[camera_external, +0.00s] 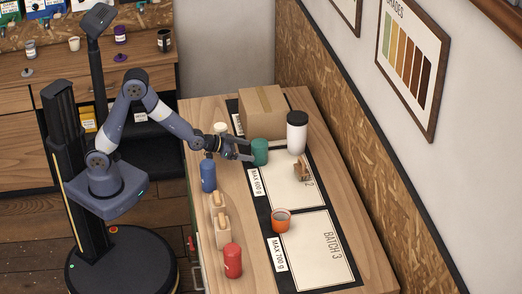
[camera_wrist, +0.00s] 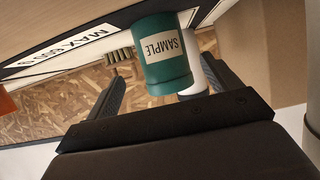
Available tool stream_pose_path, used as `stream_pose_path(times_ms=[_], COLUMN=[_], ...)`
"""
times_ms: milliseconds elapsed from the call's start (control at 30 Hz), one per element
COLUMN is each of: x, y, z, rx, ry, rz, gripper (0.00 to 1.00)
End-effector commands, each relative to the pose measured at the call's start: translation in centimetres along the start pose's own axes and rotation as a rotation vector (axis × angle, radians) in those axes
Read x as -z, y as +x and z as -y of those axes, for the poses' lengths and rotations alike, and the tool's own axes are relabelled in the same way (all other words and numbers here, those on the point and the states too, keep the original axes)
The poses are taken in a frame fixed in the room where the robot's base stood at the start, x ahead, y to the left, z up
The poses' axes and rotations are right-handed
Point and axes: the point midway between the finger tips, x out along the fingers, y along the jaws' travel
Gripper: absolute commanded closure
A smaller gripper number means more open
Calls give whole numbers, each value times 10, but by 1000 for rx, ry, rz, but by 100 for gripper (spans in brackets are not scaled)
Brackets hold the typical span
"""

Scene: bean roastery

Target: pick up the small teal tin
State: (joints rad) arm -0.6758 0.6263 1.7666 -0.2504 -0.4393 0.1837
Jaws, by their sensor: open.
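The small teal tin (camera_external: 260,151) stands upright on the wooden counter, at the near left edge of a white card panel. My gripper (camera_external: 243,150) is low over the counter just left of the tin, its jaws pointing toward it. In the wrist view the teal tin (camera_wrist: 162,55) has a white SAMPLE label and appears between the two open fingers of my gripper (camera_wrist: 160,90). I see no clear contact between the fingers and the tin.
A white cup with a black lid (camera_external: 297,133) stands right of the tin, a cardboard box (camera_external: 262,112) behind. A blue tin (camera_external: 208,175), small paper bags (camera_external: 222,233), a red tin (camera_external: 232,261) and an orange cup (camera_external: 281,220) stand nearer. A white container (camera_external: 221,128) is close behind my gripper.

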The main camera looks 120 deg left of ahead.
Motion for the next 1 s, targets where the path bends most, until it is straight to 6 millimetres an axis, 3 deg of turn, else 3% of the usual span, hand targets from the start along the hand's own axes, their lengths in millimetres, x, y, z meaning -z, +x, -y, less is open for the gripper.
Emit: stream_pose_path(times_ms=[267,700,1000], x=[0,2,1], y=[16,62,65], z=[1,5,5], rx=[-1,-1,-1], ry=[1,0,0], rz=[1,0,0], gripper=[15,15,15])
